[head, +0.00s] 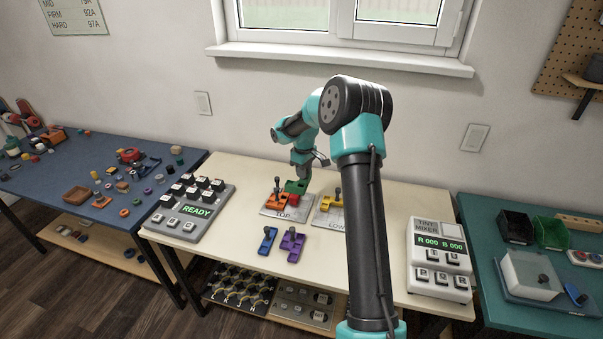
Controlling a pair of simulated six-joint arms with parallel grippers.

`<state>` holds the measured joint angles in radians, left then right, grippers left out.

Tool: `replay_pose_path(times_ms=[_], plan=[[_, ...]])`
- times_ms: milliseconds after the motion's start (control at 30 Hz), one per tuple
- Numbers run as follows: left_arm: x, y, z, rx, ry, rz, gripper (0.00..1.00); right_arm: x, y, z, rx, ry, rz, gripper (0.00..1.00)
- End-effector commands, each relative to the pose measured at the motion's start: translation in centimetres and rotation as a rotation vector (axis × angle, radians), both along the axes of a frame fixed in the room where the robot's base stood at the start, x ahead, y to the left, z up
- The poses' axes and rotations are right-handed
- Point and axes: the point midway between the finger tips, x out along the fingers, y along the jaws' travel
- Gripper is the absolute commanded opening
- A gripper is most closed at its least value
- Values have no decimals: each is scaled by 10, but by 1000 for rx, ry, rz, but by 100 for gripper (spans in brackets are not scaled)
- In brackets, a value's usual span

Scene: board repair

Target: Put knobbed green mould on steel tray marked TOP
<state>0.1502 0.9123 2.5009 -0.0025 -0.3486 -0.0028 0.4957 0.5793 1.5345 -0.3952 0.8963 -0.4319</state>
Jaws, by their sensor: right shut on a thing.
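The steel tray marked TOP (268,210) lies on the pale middle table. An orange knobbed mould (275,202) and a small red piece (292,200) are on it. The green mould (295,187) is at the tray's back right edge, just behind the red piece. My right gripper (300,178) reaches down from above and is shut on the green mould, hiding its top and knob. I cannot tell whether the mould touches the tray. My left gripper is out of view.
A second steel tray, marked LOW (322,222), holds a yellow mould (326,203) and is partly hidden by my right arm. A blue mould (268,240) and a purple mould (292,244) lie in front. The READY keypad (215,228) stands left, the tint mixer (440,262) right.

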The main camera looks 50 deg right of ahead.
Motion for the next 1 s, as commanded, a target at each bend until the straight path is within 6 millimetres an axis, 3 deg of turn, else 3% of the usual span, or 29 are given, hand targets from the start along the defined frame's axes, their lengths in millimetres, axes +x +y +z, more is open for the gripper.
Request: replay_pose_path(times_ms=[367,1000], plan=[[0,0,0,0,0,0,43,0,0,-13,0,1,2,0],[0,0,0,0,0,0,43,0,0,-71,0,1,1,0]])
